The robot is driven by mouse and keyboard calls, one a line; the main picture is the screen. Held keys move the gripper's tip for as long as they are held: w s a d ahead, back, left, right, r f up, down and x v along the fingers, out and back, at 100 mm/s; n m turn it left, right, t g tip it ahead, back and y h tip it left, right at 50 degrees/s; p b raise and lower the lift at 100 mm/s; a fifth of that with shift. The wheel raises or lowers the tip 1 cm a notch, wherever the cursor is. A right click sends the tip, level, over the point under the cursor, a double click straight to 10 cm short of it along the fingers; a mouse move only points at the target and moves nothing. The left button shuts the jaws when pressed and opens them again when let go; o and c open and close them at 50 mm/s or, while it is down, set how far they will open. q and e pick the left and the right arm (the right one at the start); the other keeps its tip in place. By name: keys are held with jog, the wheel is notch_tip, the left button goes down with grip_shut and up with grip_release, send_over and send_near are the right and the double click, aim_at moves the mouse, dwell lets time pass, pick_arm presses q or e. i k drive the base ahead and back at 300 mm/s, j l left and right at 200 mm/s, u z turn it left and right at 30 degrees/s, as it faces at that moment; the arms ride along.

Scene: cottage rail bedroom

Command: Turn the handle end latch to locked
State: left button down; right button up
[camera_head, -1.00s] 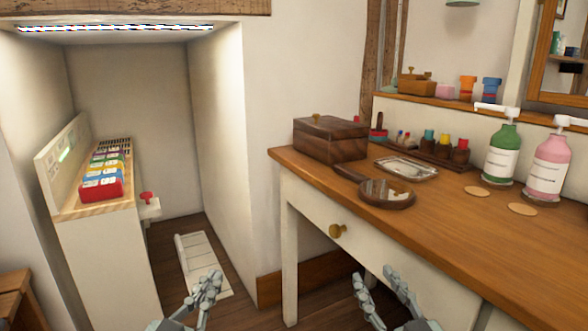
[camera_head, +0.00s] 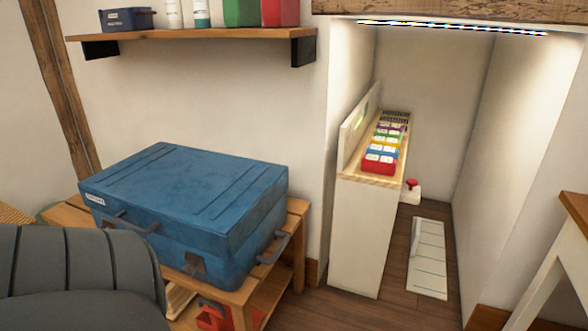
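A blue hard case (camera_head: 185,200) lies flat and closed on a low wooden bench at the left. A dark bar handle (camera_head: 274,250) sticks out from its right end. No latch shows clearly on the handle end. Neither of my grippers is in view.
The grey ribbed seat back (camera_head: 75,275) stands close in front of the case. The wooden bench (camera_head: 297,210) holds a red item (camera_head: 214,315) below. A wall shelf (camera_head: 200,44) hangs above. A narrow white cabinet (camera_head: 360,235) stands right, with floor beside it.

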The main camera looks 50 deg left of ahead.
aim_at(189, 268)
jog(key=u, duration=2.3)
